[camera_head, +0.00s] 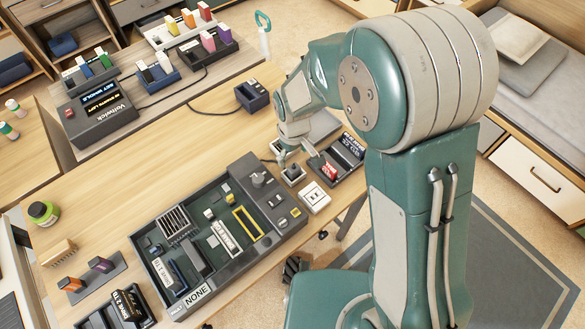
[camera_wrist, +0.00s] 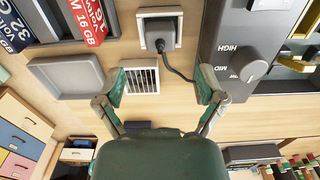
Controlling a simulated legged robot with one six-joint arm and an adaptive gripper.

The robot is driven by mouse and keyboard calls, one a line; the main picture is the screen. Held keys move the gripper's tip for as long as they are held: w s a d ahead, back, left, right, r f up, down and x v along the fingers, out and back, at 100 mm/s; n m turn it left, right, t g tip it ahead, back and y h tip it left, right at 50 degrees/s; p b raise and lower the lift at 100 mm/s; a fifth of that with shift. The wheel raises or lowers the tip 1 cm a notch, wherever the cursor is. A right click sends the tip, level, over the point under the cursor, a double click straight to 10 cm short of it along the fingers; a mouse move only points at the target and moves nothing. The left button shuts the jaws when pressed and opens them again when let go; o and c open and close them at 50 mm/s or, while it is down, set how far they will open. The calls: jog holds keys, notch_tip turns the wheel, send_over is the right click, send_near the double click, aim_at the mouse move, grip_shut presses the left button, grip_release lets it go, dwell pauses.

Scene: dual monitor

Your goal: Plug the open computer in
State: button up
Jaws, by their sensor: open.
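The open computer (camera_head: 193,269), a dark case with exposed parts and a dial, lies on the desk; its edge and dial also show in the wrist view (camera_wrist: 243,67). A black plug (camera_wrist: 160,40) sits in a white square holder, its cable running towards the computer; it also shows in the head view (camera_head: 292,170). A white double socket (camera_head: 314,197) with dark slots lies beside it, apparently empty. My gripper (camera_head: 297,155) is open and empty above the desk near the plug. In the wrist view, the plug is beyond and between my fingertips (camera_wrist: 160,87).
A memory-stick tray (camera_head: 352,145) stands right of the plug. A console (camera_head: 105,128) and several coloured modules are at the back. The desk left of the computer holds small items.

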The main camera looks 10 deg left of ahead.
aim_at(295, 167)
jog(key=f, duration=0.5)
jog(key=shift+d+f, duration=0.35)
jog(key=shift+f, duration=0.05)
jog(key=shift+a+f, duration=0.25)
jog(key=shift+a, duration=0.25)
jog(key=shift+d+r, duration=0.1)
jog(key=shift+d, duration=0.3)
jog(key=c, duration=1.2)
